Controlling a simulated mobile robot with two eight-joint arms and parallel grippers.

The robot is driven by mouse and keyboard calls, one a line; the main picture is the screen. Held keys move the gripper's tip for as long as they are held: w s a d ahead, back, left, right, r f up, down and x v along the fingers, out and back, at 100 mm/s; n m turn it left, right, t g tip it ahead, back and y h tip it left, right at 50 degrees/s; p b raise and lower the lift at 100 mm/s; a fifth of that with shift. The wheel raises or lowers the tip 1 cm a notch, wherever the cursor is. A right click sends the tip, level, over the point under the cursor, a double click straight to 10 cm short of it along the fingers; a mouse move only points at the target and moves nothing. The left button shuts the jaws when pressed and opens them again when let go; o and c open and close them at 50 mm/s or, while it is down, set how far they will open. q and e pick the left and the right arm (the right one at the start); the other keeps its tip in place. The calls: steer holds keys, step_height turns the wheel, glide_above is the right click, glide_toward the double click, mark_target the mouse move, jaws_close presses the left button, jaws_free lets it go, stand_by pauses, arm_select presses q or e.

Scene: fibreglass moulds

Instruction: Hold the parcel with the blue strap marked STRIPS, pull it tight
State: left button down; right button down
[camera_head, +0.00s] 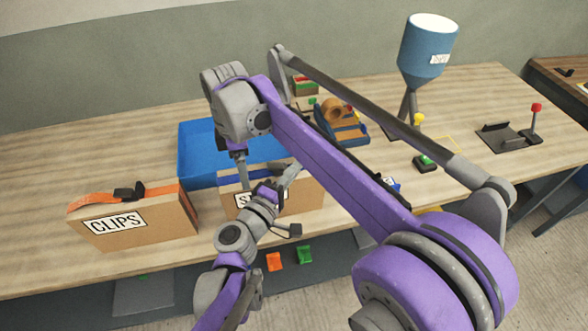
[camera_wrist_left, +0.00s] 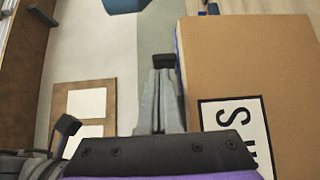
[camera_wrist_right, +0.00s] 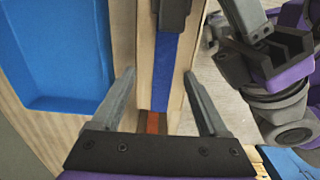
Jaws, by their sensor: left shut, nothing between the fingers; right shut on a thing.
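The cardboard parcel marked STRIPS (camera_head: 312,196) stands upright near the table's front edge; arms partly hide its label. A blue strap (camera_wrist_right: 165,75) runs along its narrow top, with a black buckle (camera_wrist_right: 173,14). My right gripper (camera_head: 240,157) points down at the parcel's left end. In the right wrist view its fingers (camera_wrist_right: 160,80) straddle the top and are shut on the parcel. My left gripper (camera_head: 291,175) is shut and empty in front of the parcel. In the left wrist view its closed fingers (camera_wrist_left: 161,85) are beside the cardboard face (camera_wrist_left: 245,60).
A parcel marked CLIPS (camera_head: 165,217) with an orange strap stands at left. A blue tray (camera_head: 195,135) lies behind. A tape dispenser (camera_head: 345,128), blue hopper (camera_head: 425,50) and red-knobbed lever (camera_head: 536,110) stand farther back and right. My right arm hides the middle.

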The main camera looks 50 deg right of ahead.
arm_select(q)
steer(key=shift+s+d, duration=0.35)
steer(key=shift+d, duration=0.2)
arm_select(e)
steer(key=shift+f, duration=0.3)
arm_select(q)
steer(key=v, duration=1)
steer(key=shift+a, duration=0.2)
steer(key=shift+s, duration=0.1)
arm_select(e)
jaws_free()
steer(key=shift+r, duration=0.15)
